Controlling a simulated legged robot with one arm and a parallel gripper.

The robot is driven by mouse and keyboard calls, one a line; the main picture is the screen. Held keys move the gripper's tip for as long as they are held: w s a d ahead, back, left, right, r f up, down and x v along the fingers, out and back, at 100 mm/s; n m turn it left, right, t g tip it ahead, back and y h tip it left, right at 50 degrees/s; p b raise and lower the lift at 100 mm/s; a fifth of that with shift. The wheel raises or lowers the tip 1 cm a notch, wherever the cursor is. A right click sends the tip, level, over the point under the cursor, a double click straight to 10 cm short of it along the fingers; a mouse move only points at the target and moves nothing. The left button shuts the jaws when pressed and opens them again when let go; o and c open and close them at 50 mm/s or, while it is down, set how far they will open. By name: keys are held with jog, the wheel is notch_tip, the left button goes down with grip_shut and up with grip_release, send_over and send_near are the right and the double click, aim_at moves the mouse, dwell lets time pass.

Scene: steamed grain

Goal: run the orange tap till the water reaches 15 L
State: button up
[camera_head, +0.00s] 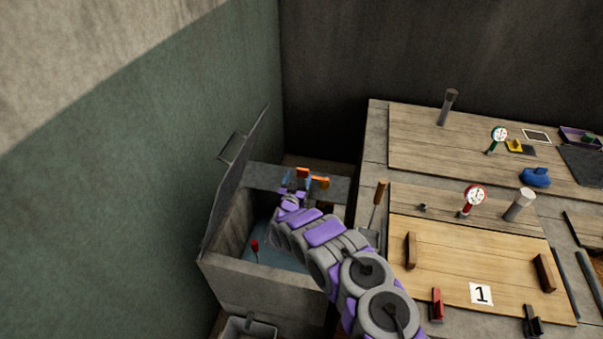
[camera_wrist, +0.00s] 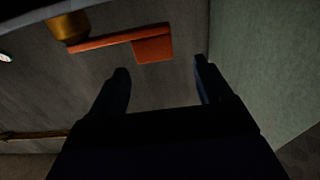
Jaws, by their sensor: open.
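The orange tap (camera_head: 320,182) is at the back of an open grey tank, partly hidden by my gripper in the head view. In the wrist view its flat orange handle (camera_wrist: 152,48) lies just beyond my fingertips, with a brass part (camera_wrist: 68,27) at its left end. My gripper (camera_head: 297,180) is open and empty; its two fingers also show apart in the wrist view (camera_wrist: 162,78). The tank (camera_head: 262,283) holds bluish water (camera_head: 268,253) with a red-topped marker (camera_head: 255,246) in it. I cannot read a litre level.
The tank's lid (camera_head: 236,182) stands open on the left, near the green wall. A wooden workbench (camera_head: 378,140) on the right carries a red gauge (camera_head: 475,196), a green gauge (camera_head: 498,135) and a board marked 1 (camera_head: 460,255). A small grey container (camera_head: 248,328) is below the tank.

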aim_at(303, 171)
jog(key=w, duration=0.1)
jog(key=w+d+b, duration=0.1)
jog(key=w, duration=0.1)
jog(key=w+d, duration=0.1)
jog(key=w, duration=0.1)
jog(key=shift+w, duration=0.25)
jog(key=shift+a, duration=0.35)
jog(key=shift+d, duration=0.3)
jog(key=c, duration=0.5)
jog(key=shift+a, duration=0.15)
jog(key=c, duration=0.9)
jog(key=shift+d, duration=0.2)
